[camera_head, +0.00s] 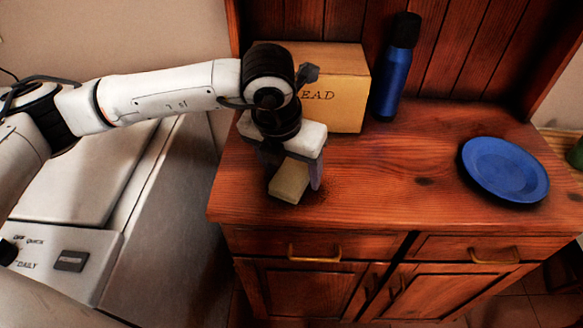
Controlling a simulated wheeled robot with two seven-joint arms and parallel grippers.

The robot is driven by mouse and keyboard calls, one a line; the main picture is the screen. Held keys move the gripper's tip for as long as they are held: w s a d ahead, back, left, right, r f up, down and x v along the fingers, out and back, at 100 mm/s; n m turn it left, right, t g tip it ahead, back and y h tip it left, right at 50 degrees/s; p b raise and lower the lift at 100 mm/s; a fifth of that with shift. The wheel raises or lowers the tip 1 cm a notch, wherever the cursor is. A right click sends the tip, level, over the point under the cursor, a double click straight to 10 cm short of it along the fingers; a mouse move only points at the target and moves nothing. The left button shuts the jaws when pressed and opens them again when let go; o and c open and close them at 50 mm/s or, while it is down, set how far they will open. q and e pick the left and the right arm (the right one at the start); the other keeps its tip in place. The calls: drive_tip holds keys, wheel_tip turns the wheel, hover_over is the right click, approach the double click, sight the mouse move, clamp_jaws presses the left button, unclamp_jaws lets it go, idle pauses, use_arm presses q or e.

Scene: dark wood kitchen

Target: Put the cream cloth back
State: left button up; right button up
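The cream cloth (288,182) shows as a small folded cream block at the left front of the wooden cabinet top. My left gripper (291,180) comes down from above with one finger on each side of the cloth, and appears shut on it. The cloth is tilted and its upper end is hidden by the gripper. I cannot tell whether its lower end touches the wood. My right gripper is not in view.
A bread box (345,90) stands behind my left gripper against the back panel. A blue bottle (397,68) stands to its right. A blue plate (505,169) lies on the right. The middle of the cabinet top (400,175) is clear. A white appliance (75,190) stands at left.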

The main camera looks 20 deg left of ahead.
sight(285, 184)
use_arm(q)
drive_tip(key=shift+r+p, duration=0.25)
drive_tip(key=shift+p, duration=0.05)
drive_tip(key=shift+s+r, duration=0.1)
drive_tip(key=shift+r, duration=0.25)
drive_tip(key=b+v, duration=0.1)
drive_tip(key=v, duration=1)
